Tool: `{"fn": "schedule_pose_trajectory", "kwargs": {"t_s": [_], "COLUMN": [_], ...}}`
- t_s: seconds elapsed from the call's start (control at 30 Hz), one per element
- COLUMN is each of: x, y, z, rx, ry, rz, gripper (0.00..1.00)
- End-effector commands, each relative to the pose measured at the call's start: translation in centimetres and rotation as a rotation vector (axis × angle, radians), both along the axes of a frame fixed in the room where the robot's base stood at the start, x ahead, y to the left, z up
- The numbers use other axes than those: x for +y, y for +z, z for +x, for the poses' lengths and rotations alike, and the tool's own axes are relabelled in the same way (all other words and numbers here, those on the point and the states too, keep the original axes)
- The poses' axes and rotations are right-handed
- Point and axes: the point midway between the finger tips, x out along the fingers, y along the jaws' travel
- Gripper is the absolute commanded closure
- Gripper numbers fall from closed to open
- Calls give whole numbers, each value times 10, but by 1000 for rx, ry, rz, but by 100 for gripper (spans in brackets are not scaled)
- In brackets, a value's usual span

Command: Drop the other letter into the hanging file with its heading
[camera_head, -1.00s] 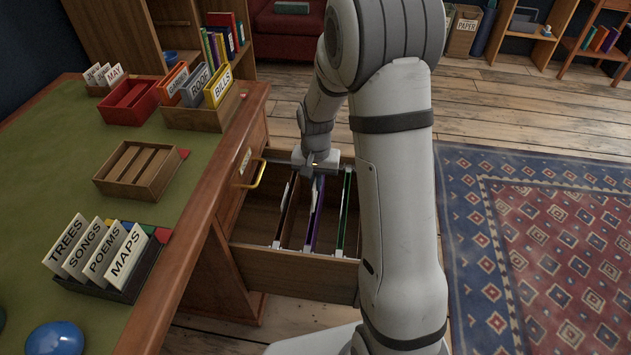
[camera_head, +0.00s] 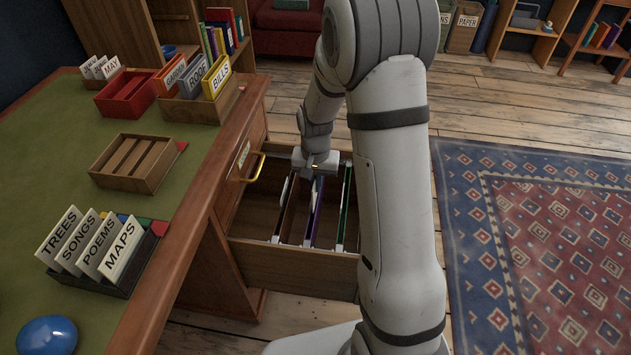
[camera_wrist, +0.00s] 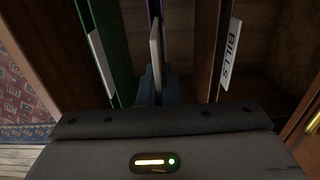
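My gripper (camera_head: 316,178) points down into the open desk drawer (camera_head: 290,262). In the wrist view, its fingers (camera_wrist: 158,90) appear shut on a thin pale letter (camera_wrist: 154,52), seen edge-on, so no writing on it is readable. The letter is beside the purple hanging file (camera_head: 315,212). A brown file (camera_head: 289,207) is left of it in the head view and a green file (camera_head: 343,208) right of it. A BILLS tab (camera_wrist: 231,54) shows in the wrist view on the brown file's side. The green file's pale tab (camera_wrist: 102,62) is unreadable.
The desk left of the drawer holds a card box marked TREES, SONGS, POEMS and MAPS (camera_head: 95,245), an empty slotted tray (camera_head: 135,163), a sorter with a BILLS card (camera_head: 215,85) and a blue dome (camera_head: 47,335). The rug on the right is clear.

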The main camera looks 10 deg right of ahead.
Motion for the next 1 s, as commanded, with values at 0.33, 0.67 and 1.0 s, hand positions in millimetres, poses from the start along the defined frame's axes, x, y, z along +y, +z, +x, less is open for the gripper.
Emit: {"fn": "schedule_pose_trajectory", "kwargs": {"t_s": [0.33,0.67,1.0], "x": [0,0,0], "y": [-6,-6,-6], "z": [0,0,0], "rx": [0,0,0], "ry": [0,0,0], "rz": [0,0,0], "gripper": [100,77,71]}}
